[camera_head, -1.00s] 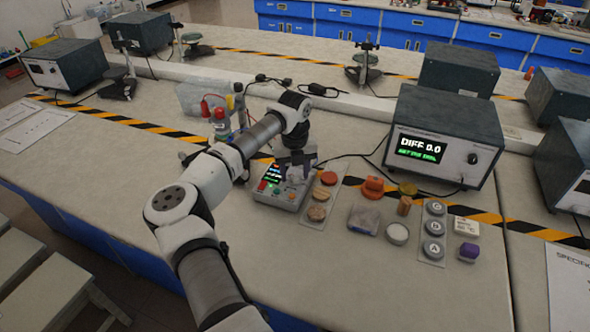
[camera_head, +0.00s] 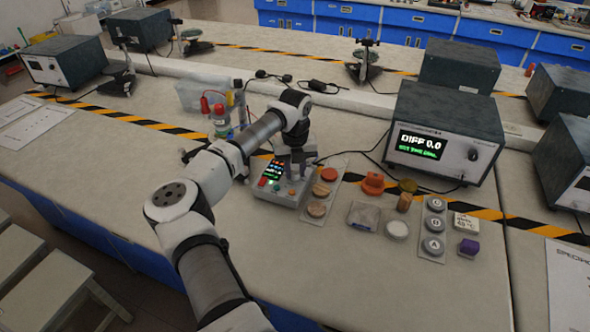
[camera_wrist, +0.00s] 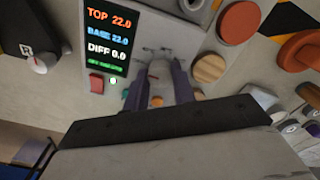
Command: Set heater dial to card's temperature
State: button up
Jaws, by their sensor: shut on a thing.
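The heater (camera_head: 277,184) is a small grey control box with a lit screen, left of the round samples. In the wrist view its screen (camera_wrist: 107,38) reads TOP 22.0, BASE 22.0, DIFF 0.0. My gripper (camera_head: 297,170) is over the box's right part. In the wrist view my gripper (camera_wrist: 158,72) has its two fingers closed about a small grey dial (camera_wrist: 154,72) on the panel. The fingers hide most of the dial.
Wooden and orange discs (camera_head: 318,209) lie close right of the heater. Lettered grey pucks (camera_head: 433,246) and a purple block (camera_head: 468,248) are farther right. A large instrument (camera_head: 445,135) shows DIFF 0.0 behind. Bottles (camera_head: 220,117) stand behind my arm. The table's left front is clear.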

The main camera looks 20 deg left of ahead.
aim_at(295, 172)
jog(key=m+b, duration=0.2)
jog(key=m, duration=0.1)
jog(key=shift+f, duration=0.1)
jog(key=shift+m+b, duration=1.05)
jog(key=shift+m, duration=1.65)
jog(key=o, duration=1)
jog(key=shift+r, duration=0.2)
notch_tip(295, 172, up, 14)
jog(key=b, duration=0.2)
jog(key=shift+f+b, duration=0.15)
jog(key=shift+b, duration=0.25)
jog(key=shift+f, duration=0.1)
